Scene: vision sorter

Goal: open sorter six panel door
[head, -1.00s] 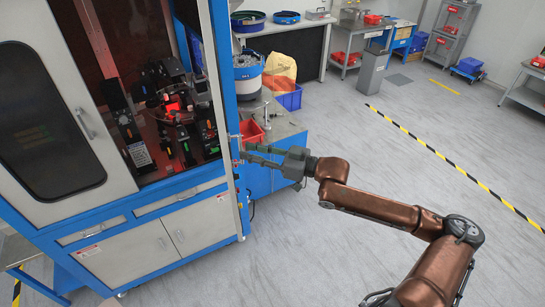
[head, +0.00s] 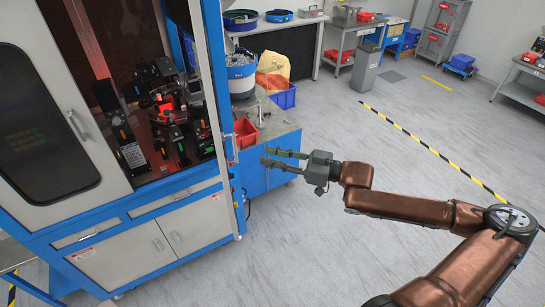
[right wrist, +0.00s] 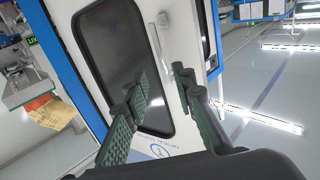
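The sorter (head: 130,215) is a tall blue and white cabinet at the left of the head view. One door panel (head: 50,120) with a dark window covers its left part. To its right the front is uncovered and shows red-lit machinery (head: 165,110). A narrow white door panel (head: 213,75) shows nearly edge-on at the right corner, with a handle (head: 233,150). My right gripper (head: 272,157) is open and empty, to the right of that handle and apart from it. The right wrist view shows its spread fingers (right wrist: 160,82) before a white panel with a dark window (right wrist: 108,50). My left gripper is out of view.
A blue side bench with a red bin (head: 245,132) and a bowl feeder (head: 241,75) stands behind my right gripper. A blue crate (head: 283,97) and a yellow bag are behind it. The grey floor (head: 330,240) in front and to the right is clear.

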